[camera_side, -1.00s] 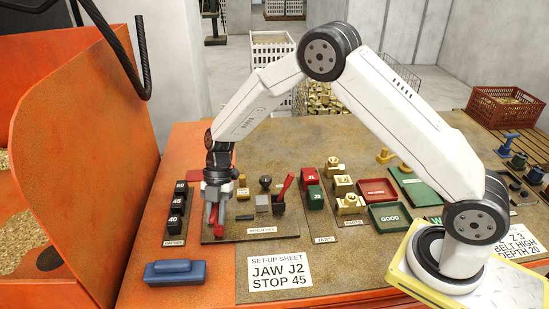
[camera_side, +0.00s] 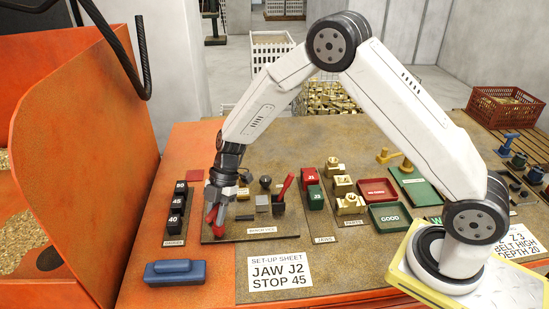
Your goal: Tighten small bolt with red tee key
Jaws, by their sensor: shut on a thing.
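My gripper (camera_side: 216,212) points down at the left part of the bench vice plate (camera_side: 250,232). It is shut on the red tee key (camera_side: 219,222), which shows at and below the fingertips. The small bolt is not clear in this view; the gripper and key cover that spot. I cannot tell whether the key is seated on the bolt. A second red-handled lever (camera_side: 286,186) stands on the right side of the same plate.
Black stop blocks (camera_side: 176,207) stand in a row at the left. A blue block (camera_side: 175,272) lies at the front left, beside the set-up sheet (camera_side: 280,272). Jaws (camera_side: 315,195), brass parts (camera_side: 350,205) and red and green trays (camera_side: 390,217) are to the right. An orange bin wall (camera_side: 85,160) rises at the left.

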